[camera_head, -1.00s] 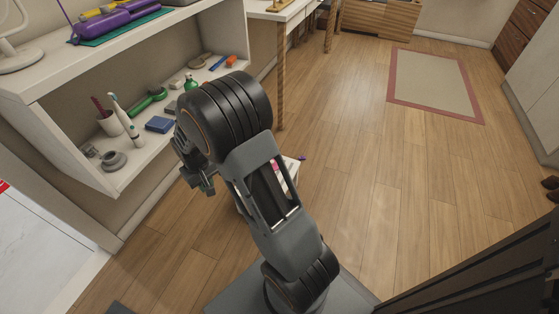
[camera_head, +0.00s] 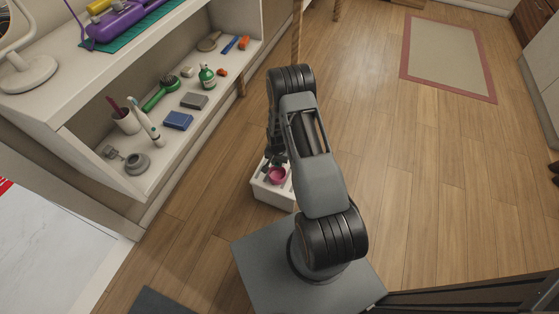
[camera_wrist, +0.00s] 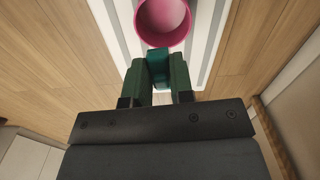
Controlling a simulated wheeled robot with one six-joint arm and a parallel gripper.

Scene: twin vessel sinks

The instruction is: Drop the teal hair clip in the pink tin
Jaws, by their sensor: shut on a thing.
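The teal hair clip (camera_wrist: 158,66) sits between the fingertips of my gripper (camera_wrist: 158,76) in the wrist view, and the gripper is shut on it. The pink tin (camera_wrist: 164,38) is round and open at the top, just beyond the clip's far end. In the head view the pink tin (camera_head: 277,177) stands in a white tray-like box (camera_head: 272,196) beside my base. My gripper (camera_head: 272,160) is close to the tin there, partly hidden by my arm, and the clip cannot be made out. The exact height of the clip over the tin cannot be told.
A white shelf (camera_head: 150,190) on the left holds a green brush (camera_head: 161,93), a blue box (camera_head: 178,121), a toothbrush cup (camera_head: 126,122), a green bottle (camera_head: 207,77) and other small things.

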